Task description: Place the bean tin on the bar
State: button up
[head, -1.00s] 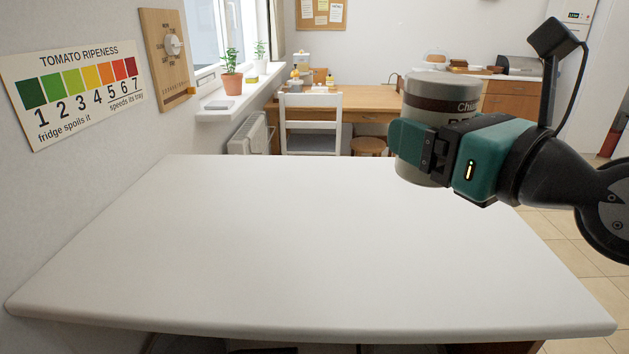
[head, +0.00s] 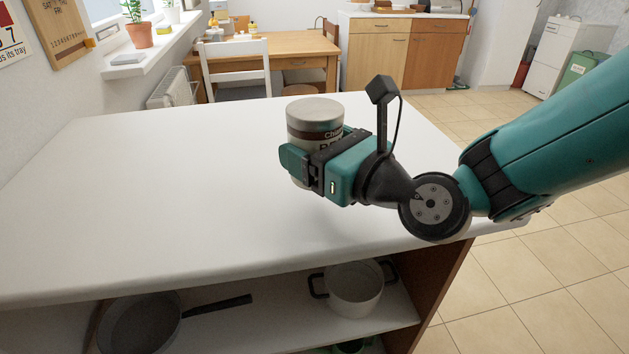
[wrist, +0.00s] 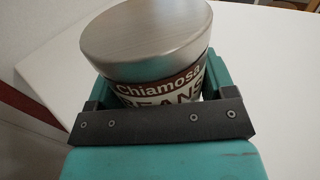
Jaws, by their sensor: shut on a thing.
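The bean tin (head: 314,112) is a grey-lidded can with a brown and white label. My gripper (head: 300,160) is shut around its sides and holds it upright over the white bar top (head: 190,190). In the wrist view the tin (wrist: 150,45) sits between the jaws (wrist: 150,95), and its label reads "Chiamosa BEANS". My gripper hides the lower part of the tin, so I cannot tell whether its base touches the bar.
The bar top is otherwise clear. A pan (head: 140,322) and a pot (head: 354,288) stand on the shelf beneath it. A white chair (head: 236,70) and a wooden table (head: 280,47) are beyond the far edge. Tiled floor (head: 520,270) lies to the right.

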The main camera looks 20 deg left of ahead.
jog(key=shift+f+b, duration=1.1)
jog(key=shift+f, duration=0.95)
jog(key=shift+f, duration=0.1)
jog(key=o, duration=1.2)
jog(key=shift+f, duration=0.1)
